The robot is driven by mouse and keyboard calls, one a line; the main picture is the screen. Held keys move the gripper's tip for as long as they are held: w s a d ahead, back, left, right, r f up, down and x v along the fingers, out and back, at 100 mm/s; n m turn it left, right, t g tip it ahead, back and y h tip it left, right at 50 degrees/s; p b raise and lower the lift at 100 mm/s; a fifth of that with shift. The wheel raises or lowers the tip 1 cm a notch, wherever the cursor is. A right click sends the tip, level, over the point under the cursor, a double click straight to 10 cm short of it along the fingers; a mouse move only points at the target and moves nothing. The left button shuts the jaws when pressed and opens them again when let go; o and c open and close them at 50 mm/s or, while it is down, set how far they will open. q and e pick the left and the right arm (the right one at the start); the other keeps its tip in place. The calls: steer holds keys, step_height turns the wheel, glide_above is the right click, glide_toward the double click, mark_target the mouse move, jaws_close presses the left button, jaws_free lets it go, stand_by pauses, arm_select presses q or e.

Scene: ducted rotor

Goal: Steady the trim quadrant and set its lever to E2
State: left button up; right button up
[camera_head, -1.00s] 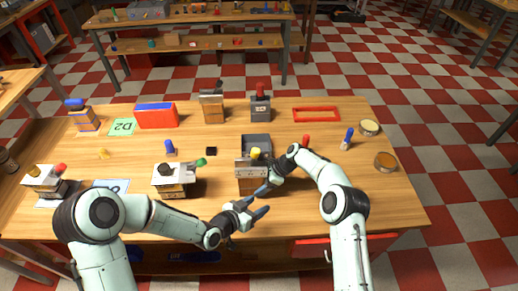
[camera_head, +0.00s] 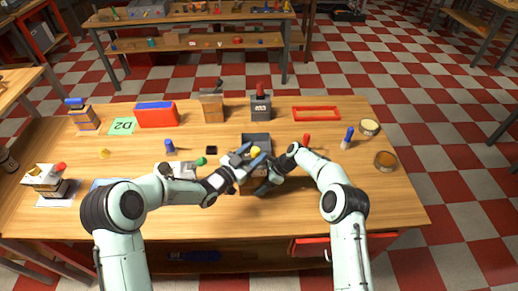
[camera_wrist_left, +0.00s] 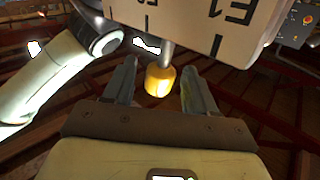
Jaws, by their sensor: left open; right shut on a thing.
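The trim quadrant (camera_head: 250,187) is a box near the front middle of the table, largely hidden by my grippers in the head view. Its lever has a yellow knob (camera_head: 256,151). In the left wrist view a pale scale plate (camera_wrist_left: 195,22) shows E1 and part of another label; the yellow knob (camera_wrist_left: 160,81) hangs on a grey shaft below it. My left gripper (camera_head: 252,157) is open at the lever, and its fingers (camera_wrist_left: 158,72) stand either side of the knob with gaps. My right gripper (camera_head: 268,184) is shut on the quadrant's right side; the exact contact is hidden.
A similar unit with a green knob (camera_head: 200,161) stands left, partly behind my left arm. A grey bin (camera_head: 256,140) lies just behind the quadrant. A red peg (camera_head: 306,140) and blue peg (camera_head: 347,137) stand right. A red frame (camera_head: 316,113) lies at the back.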

arm_select(q)
steer(key=shift+x, duration=1.5)
jaws_close()
steer(key=shift+a+r+n+t+h, duration=0.2)
steer(key=shift+a+n+t+h, duration=0.3)
steer(key=shift+a+n, duration=0.4)
jaws_free()
steer(key=v, duration=1.2)
